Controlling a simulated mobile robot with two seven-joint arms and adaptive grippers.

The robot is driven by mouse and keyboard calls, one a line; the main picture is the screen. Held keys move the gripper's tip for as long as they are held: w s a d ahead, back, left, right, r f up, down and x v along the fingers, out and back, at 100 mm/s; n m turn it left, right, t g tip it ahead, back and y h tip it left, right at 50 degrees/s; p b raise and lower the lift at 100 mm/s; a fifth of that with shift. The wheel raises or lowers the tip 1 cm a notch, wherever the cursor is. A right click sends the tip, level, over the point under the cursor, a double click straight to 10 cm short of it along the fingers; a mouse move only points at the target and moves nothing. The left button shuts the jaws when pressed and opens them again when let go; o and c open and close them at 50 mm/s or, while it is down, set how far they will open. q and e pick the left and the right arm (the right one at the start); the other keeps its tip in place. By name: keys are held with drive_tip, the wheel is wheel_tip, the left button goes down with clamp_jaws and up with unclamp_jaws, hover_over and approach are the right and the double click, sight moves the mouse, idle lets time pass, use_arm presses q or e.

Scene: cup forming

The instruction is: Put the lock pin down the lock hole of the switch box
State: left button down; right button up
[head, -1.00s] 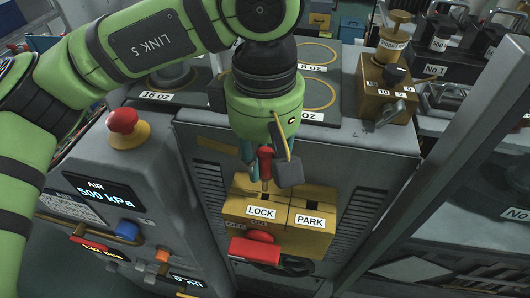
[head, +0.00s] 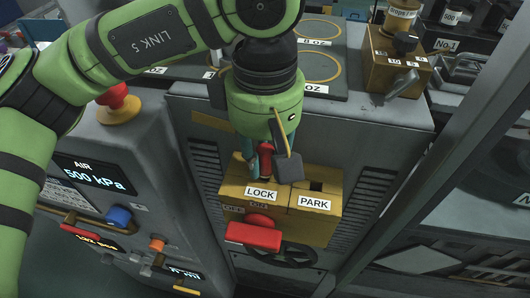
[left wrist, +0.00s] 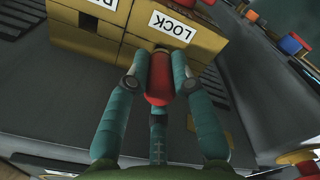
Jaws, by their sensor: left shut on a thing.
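The switch box (head: 325,227) is yellow, with a LOCK label and a PARK label on its top front edge. My left gripper (head: 264,165) is over the LOCK side, shut on the red lock pin (head: 265,158). In the left wrist view the gripper's teal fingers (left wrist: 161,80) close around the red pin (left wrist: 158,92), beside the LOCK label. The pin's lower end and the lock hole are mostly hidden, so I cannot tell how deep the pin sits. A dark square hole (head: 316,186) shows open on the PARK side. My right gripper is not in view.
A red switch handle (head: 253,235) sticks out of the box's front. A red mushroom button (head: 115,97) stands on the grey console at left, above the air display (head: 95,176). A brass block with a lever (head: 393,75) stands behind right.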

use_arm(q)
drive_tip(key=shift+f, duration=0.1)
drive_tip(key=c, duration=1)
unclamp_jaws()
wheel_tip(320, 180, up, 12)
drive_tip(key=shift+r, duration=0.1)
